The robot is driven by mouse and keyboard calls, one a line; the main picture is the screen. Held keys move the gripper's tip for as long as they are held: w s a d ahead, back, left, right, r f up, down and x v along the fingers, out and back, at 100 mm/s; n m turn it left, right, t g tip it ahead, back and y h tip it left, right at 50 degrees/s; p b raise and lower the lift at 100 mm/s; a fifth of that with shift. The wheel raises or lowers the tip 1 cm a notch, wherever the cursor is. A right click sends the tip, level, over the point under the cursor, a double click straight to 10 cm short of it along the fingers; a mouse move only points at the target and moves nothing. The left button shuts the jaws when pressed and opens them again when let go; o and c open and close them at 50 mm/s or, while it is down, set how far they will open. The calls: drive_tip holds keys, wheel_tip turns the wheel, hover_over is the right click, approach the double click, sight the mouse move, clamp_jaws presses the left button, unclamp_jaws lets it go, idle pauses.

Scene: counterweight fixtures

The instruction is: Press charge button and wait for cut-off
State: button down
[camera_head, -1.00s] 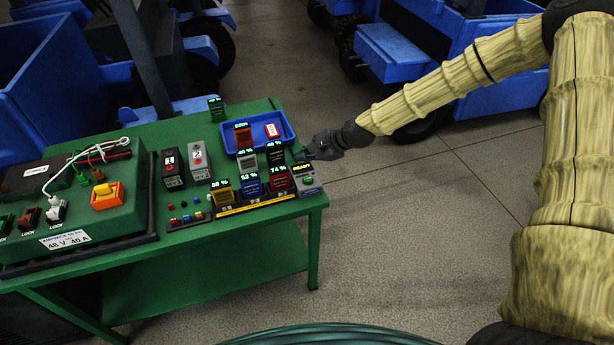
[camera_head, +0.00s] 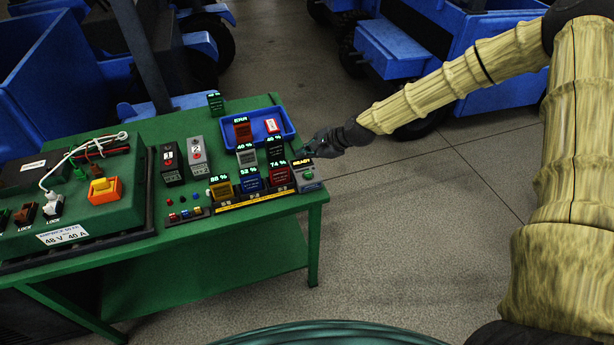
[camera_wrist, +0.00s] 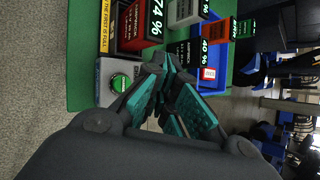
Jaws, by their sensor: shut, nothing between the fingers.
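The charger block (camera_head: 308,175) stands at the right end of the row on the green table, with a display reading READY. Its round green button (camera_wrist: 121,83) shows in the wrist view, on the block's face. My gripper (camera_head: 312,149) is shut and empty, just behind and above the charger block in the head view. In the wrist view its fingertips (camera_wrist: 160,62) are beside the green button, apart from it as far as I can tell. A red battery (camera_head: 280,174) reading 74 % sits beside the charger block.
A blue battery (camera_head: 251,182) and a yellow battery (camera_head: 221,190) stand further left in the row. A blue tray (camera_head: 287,125) lies behind. A large green unit (camera_head: 75,200) with an orange switch (camera_head: 104,190) fills the table's left side. Floor to the right is clear.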

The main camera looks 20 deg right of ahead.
sight(307, 175)
drive_tip(key=shift+f+b, duration=1.65)
drive_tip(key=shift+f, duration=1.25)
drive_tip(key=shift+f, duration=0.15)
drive_tip(key=shift+f+b, duration=0.25)
drive_tip(key=shift+b, duration=0.2)
drive_tip(key=shift+f+b, duration=0.45)
drive_tip(key=shift+f, duration=0.1)
drive_tip(key=shift+r, duration=0.1)
drive_tip(key=shift+r+p, duration=0.6)
drive_tip(key=shift+r, duration=0.3)
drive_tip(key=shift+r, duration=0.1)
drive_tip(key=shift+r+p, duration=1.55)
drive_tip(key=shift+r, duration=0.85)
